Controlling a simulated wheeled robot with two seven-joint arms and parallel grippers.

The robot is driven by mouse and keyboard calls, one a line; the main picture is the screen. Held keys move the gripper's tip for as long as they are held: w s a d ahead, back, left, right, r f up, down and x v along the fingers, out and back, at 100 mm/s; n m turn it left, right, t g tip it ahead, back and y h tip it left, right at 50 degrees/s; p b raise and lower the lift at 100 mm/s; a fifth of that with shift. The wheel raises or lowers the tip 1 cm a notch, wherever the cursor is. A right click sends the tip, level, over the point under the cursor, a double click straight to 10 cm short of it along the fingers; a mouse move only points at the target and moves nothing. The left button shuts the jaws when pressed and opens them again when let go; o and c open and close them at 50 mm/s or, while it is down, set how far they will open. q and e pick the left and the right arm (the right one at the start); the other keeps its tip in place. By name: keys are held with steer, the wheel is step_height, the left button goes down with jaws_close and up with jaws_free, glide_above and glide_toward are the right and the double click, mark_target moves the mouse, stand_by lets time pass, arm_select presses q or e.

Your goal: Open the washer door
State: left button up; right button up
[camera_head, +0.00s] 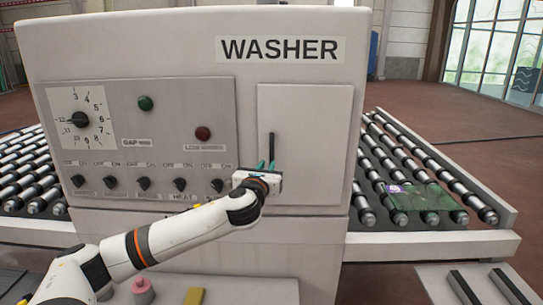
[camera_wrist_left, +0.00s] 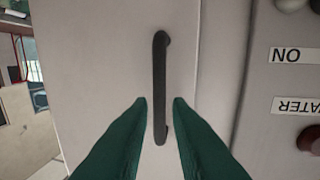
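The washer (camera_head: 180,50) is a large light-grey machine with a WASHER label. Its door (camera_head: 310,115) is a pale panel at the right of the front and looks closed. A dark vertical bar handle (camera_head: 272,146) is on the door's left side; it also shows in the left wrist view (camera_wrist_left: 160,85). My left gripper (camera_head: 266,165) is at the lower end of the handle. In the left wrist view its green fingers (camera_wrist_left: 160,101) are apart, one on each side of the handle's lower part, with no clear contact. My right gripper is not in view.
A control panel (camera_head: 220,117) with a dial, lights and several knobs is left of the door. Roller conveyors (camera_head: 25,170) (camera_head: 410,160) flank the washer. A green glass sheet (camera_head: 425,198) lies on the right one. A pink object (camera_head: 142,290) and a yellow block (camera_head: 194,296) sit below.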

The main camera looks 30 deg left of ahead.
mark_target(271, 160)
arm_select(q)
steer(key=p+x, duration=0.1)
steer(key=x, duration=0.5)
jaws_close()
